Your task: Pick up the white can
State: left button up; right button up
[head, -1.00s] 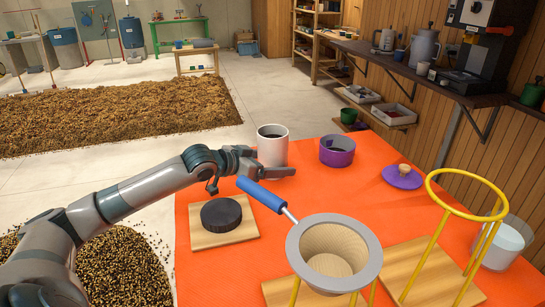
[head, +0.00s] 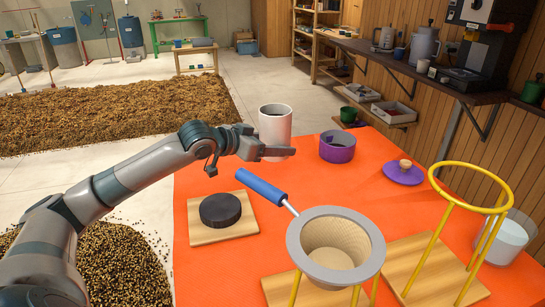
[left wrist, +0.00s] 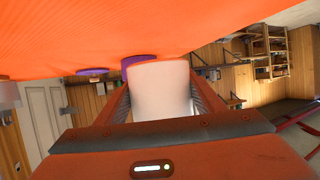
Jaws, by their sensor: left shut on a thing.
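The white can (head: 275,129) is an upright, open-topped cylinder with dark contents, near the far left part of the orange table. My left gripper (head: 268,151) is shut on it, with one finger showing across its near side. The can appears raised above the table. In the left wrist view the white can (left wrist: 160,90) sits between the two fingers of my left gripper (left wrist: 160,98), touching both sides. My right gripper is not in view.
A purple pot (head: 337,147) stands just right of the can, and a purple lid (head: 404,172) lies further right. A black disc (head: 220,209) on a wooden board, a blue-handled strainer (head: 310,262) and a yellow stand (head: 436,235) occupy the near table. Open orange cloth (head: 365,190) lies between them.

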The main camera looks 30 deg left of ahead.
pick_arm(q)
jog(key=d+r+b, duration=0.1)
jog(key=d+r, duration=0.5)
jog(key=d, duration=0.5)
jog(key=shift+s+r+b, duration=0.15)
jog(key=shift+s+b, duration=0.2)
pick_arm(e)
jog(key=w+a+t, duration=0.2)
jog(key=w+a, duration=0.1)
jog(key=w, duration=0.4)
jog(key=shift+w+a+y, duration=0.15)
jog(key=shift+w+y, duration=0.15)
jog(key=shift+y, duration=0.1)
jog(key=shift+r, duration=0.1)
